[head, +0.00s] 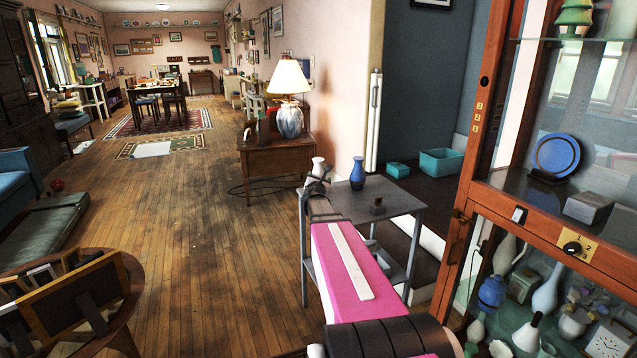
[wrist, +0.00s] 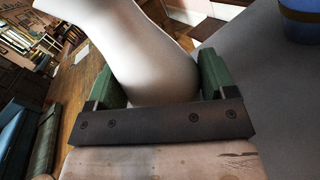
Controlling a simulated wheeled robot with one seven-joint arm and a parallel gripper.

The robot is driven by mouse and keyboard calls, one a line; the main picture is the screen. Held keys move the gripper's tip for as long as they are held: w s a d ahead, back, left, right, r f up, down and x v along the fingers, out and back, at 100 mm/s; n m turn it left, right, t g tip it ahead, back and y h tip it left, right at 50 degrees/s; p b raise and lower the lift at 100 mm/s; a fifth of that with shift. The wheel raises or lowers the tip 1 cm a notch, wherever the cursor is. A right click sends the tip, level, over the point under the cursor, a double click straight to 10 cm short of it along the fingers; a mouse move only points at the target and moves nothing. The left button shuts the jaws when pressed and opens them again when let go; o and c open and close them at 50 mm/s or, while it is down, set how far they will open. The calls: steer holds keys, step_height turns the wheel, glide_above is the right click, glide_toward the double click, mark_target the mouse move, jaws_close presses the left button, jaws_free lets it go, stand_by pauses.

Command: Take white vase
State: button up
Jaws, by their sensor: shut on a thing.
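The white vase (head: 318,166) shows in the head view at the left end of the small grey table, its lower part hidden by my gripper. My gripper (head: 318,183) is at the end of my pink arm. In the wrist view the white vase (wrist: 155,60) stands between the two green fingers of my gripper (wrist: 158,82). The fingers are shut on its body, one on each side. I cannot tell whether its base touches the table.
A glass cabinet (head: 560,215) with several vases is at right. Wooden floor (head: 215,270) is open at left.

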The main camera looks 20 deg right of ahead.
mark_target(317, 173)
steer(key=r, duration=0.3)
steer(key=shift+a+r, duration=0.2)
steer(key=shift+r, duration=0.2)
steer(key=a+r, duration=0.6)
steer(key=a, duration=0.5)
steer(key=shift+s+a+r, duration=0.15)
steer(key=shift+s+r, duration=0.05)
steer(key=shift+s, duration=0.1)
